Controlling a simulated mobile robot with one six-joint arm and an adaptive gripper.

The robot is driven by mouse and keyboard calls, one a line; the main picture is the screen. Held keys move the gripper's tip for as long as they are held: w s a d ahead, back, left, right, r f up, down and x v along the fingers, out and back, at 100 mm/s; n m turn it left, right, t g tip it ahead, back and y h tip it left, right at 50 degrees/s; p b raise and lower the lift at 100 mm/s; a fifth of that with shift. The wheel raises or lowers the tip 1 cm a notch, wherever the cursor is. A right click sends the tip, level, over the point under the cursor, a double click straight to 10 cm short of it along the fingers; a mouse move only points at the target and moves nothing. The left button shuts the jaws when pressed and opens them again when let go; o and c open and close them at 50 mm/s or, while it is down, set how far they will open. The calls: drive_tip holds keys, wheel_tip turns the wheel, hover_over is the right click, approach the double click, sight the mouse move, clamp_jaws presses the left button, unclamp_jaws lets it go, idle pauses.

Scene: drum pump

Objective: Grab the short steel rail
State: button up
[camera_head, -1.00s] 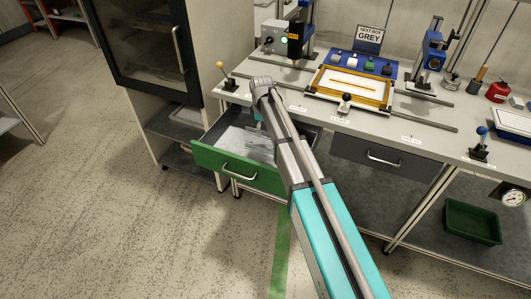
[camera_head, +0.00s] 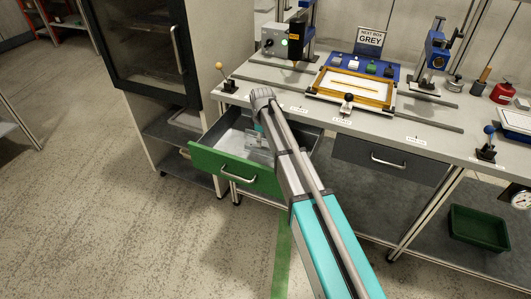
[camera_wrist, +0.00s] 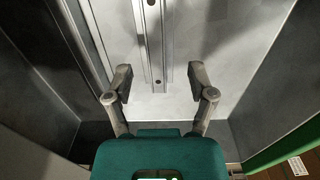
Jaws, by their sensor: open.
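In the wrist view a straight pale steel rail (camera_wrist: 154,45) with dark holes lies on the drawer floor. Its near end is in view; its far end runs off the top edge, so its full length is hidden. My gripper (camera_wrist: 159,82) is open and empty, its two fingertips apart on either side of the rail's near end. I cannot tell how high the fingertips are above it. In the head view my arm reaches down into the open green-fronted drawer (camera_head: 236,172) and hides part of its inside.
Dark drawer walls (camera_wrist: 270,75) stand on both sides of the gripper. The bench top (camera_head: 280,76) lies behind and above the drawer, with a lever (camera_head: 225,78) at its left end. A closed grey drawer (camera_head: 388,160) is to the right. A cabinet (camera_head: 140,50) stands at left.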

sight(263, 149)
drive_tip(key=shift+d+f+b, duration=0.15)
drive_tip(key=shift+f+b, duration=2.45)
drive_tip(key=shift+f, duration=0.05)
clamp_jaws()
